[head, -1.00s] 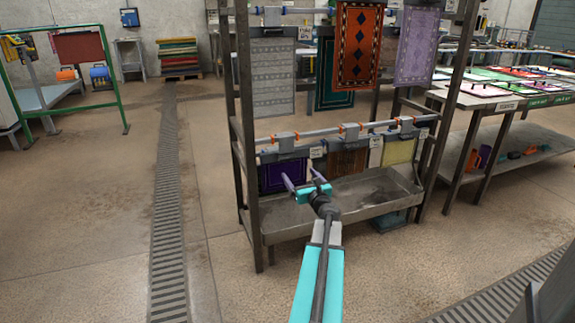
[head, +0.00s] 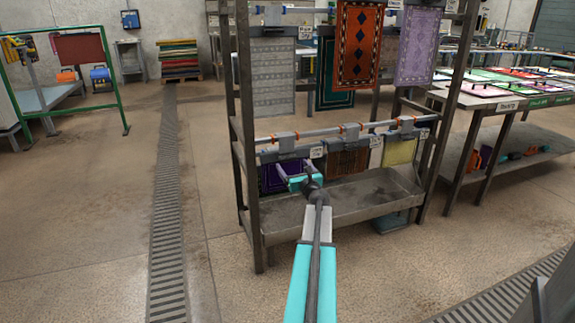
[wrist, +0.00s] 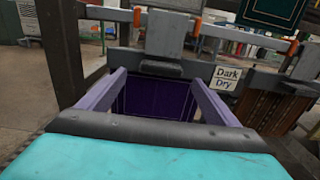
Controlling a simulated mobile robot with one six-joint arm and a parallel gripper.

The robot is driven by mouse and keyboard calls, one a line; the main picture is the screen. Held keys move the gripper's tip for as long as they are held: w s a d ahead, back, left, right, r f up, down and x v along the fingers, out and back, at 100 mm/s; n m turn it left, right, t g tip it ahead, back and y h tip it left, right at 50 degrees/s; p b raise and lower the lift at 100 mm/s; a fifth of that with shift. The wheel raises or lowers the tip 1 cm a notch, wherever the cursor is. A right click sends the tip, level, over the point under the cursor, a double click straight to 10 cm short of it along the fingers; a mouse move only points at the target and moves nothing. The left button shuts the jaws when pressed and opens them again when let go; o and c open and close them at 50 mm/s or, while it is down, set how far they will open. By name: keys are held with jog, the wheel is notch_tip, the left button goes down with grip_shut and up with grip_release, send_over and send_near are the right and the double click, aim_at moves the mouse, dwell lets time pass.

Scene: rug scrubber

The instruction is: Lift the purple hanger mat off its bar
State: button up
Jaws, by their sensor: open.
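The purple mat (head: 269,180) hangs at the left end of the lower row on the rack, partly hidden by my gripper in the head view. It also shows in the wrist view (wrist: 155,98), between my fingers. A grey hanger (wrist: 165,68) clamps its top edge and hooks up over the horizontal bar (head: 350,128). My gripper (wrist: 158,78) is open, with one purple finger to each side of the mat. Its fingertips come close to the underside of the hanger; I cannot tell whether they touch it.
A "Dark Dry" tag (wrist: 225,78) is right of the hanger. A brown mat (head: 347,162) and a yellow mat (head: 399,151) hang beside it. A metal tray (head: 350,203) lies below, and a rack post (head: 248,130) stands to the left.

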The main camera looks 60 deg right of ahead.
aim_at(289, 161)
jog(key=shift+b+x, duration=0.85)
jog(key=shift+x, duration=1.8)
jog(key=shift+s, duration=0.1)
jog(key=shift+c, duration=0.2)
jog(key=shift+r, duration=0.1)
jog(key=c, duration=1.5)
